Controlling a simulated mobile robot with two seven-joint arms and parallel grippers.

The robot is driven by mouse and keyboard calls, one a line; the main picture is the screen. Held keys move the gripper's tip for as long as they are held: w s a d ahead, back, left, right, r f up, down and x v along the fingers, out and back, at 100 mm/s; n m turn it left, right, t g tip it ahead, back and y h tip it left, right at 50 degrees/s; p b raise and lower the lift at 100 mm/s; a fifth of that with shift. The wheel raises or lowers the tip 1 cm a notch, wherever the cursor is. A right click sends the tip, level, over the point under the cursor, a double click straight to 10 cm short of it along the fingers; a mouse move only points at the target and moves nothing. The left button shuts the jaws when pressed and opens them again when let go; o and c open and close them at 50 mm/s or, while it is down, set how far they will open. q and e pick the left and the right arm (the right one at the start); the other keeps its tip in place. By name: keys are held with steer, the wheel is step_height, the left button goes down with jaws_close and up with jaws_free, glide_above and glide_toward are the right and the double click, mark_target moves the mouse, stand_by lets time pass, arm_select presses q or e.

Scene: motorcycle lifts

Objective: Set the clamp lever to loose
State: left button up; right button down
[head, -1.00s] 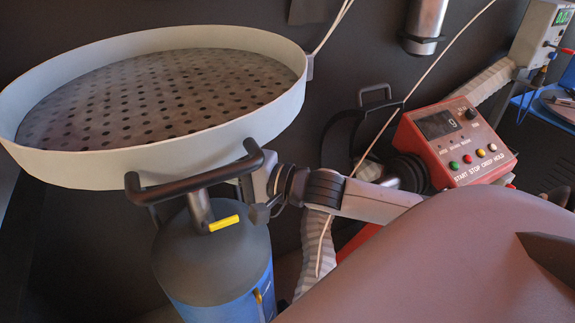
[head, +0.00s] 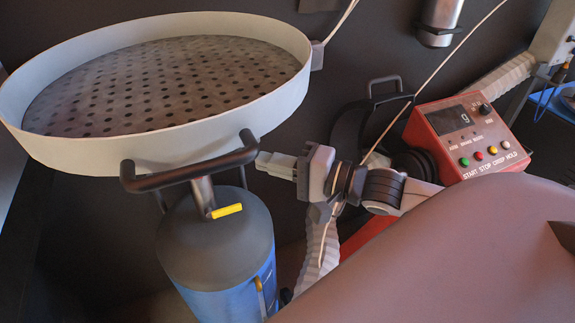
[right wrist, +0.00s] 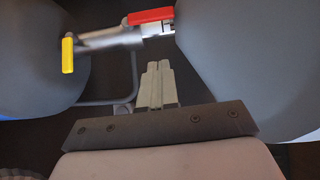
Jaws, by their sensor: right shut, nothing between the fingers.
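A yellow lever (head: 224,211) sits below the black crossbar handle on top of a grey-topped blue cylinder (head: 215,250). In the right wrist view a yellow lever (right wrist: 67,55) hangs at the left end of a metal stem, and a red lever (right wrist: 150,16) lies near the top centre. No label shows which lever is the clamp lever. My right gripper (head: 260,163) is shut and empty, its fingers pointing left close to the handle's right end. In the right wrist view its fingertips (right wrist: 158,66) are below the red lever, apart from it in the picture. My left gripper is not in view.
A large round white-rimmed perforated tray (head: 290,90) stands behind the handle. A red control box (head: 465,140) with coloured buttons stands at the right.

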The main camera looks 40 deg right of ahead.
steer(key=shift+v, duration=1.45)
step_height(320, 180, down, 14)
steer(key=s+n+g+h, duration=0.1)
steer(key=s+n+h, duration=0.2)
steer(key=n+h, duration=0.2)
steer(key=s+a+f+n+g, duration=0.2)
steer(key=s+a+f+n, duration=0.1)
steer(key=f, duration=0.3)
steer(key=s+a+f+n+g+h, duration=0.1)
steer(key=s+a+f+n+g, duration=0.1)
steer(key=f+n, duration=0.4)
steer(key=shift+s+a+f+h+p, duration=0.3)
steer(key=shift+s+a+f+p, duration=0.2)
steer(key=shift+s+a, duration=0.5)
steer(key=c, duration=1.8)
jaws_free()
steer(key=shift+d, duration=0.15)
